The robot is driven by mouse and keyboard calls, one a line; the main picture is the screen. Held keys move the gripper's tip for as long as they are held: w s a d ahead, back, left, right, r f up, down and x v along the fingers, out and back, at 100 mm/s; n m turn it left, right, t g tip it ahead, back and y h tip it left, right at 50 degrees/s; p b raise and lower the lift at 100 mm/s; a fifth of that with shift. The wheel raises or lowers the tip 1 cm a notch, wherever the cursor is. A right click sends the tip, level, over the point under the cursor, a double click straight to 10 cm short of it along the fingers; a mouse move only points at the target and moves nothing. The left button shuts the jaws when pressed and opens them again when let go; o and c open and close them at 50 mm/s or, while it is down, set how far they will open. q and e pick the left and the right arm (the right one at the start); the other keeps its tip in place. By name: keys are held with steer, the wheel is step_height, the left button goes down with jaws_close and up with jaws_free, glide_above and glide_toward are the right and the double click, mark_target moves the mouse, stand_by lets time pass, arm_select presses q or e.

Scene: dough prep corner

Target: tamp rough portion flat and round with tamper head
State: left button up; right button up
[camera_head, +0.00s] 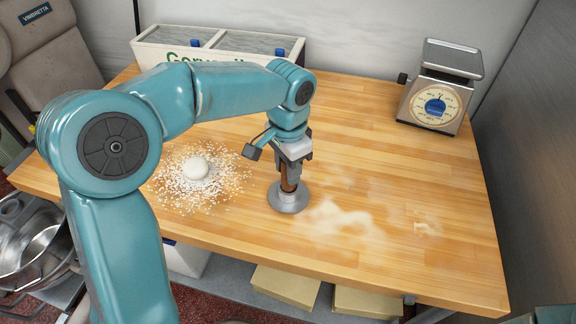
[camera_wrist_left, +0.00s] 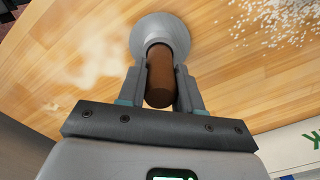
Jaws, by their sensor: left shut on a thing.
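The tamper has a brown handle and a round grey metal head (camera_head: 288,199). It stands head down, upright or nearly so, on or just above the wooden table. My left gripper (camera_head: 291,178) is shut on the tamper's handle from above. In the left wrist view the handle (camera_wrist_left: 159,75) sits between the two fingers of the left gripper (camera_wrist_left: 160,88), with the grey head (camera_wrist_left: 160,30) beyond. A pale rounded dough portion (camera_head: 194,168) lies on scattered white flour or grains, left of the tamper. Anything under the head is hidden. My right gripper is not in view.
The wooden table (camera_head: 390,185) has flour smears (camera_head: 338,218) right of the tamper and small crumbs (camera_head: 427,229) farther right. A dial scale (camera_head: 437,90) stands at the back right. A white divided bin (camera_head: 165,52) stands at the back left. The middle right of the table is clear.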

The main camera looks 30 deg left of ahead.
arm_select(q)
steer(key=shift+c, duration=0.2)
jaws_close()
steer(key=shift+r+p, duration=0.6)
steer(key=shift+r, duration=0.05)
stand_by(0.4)
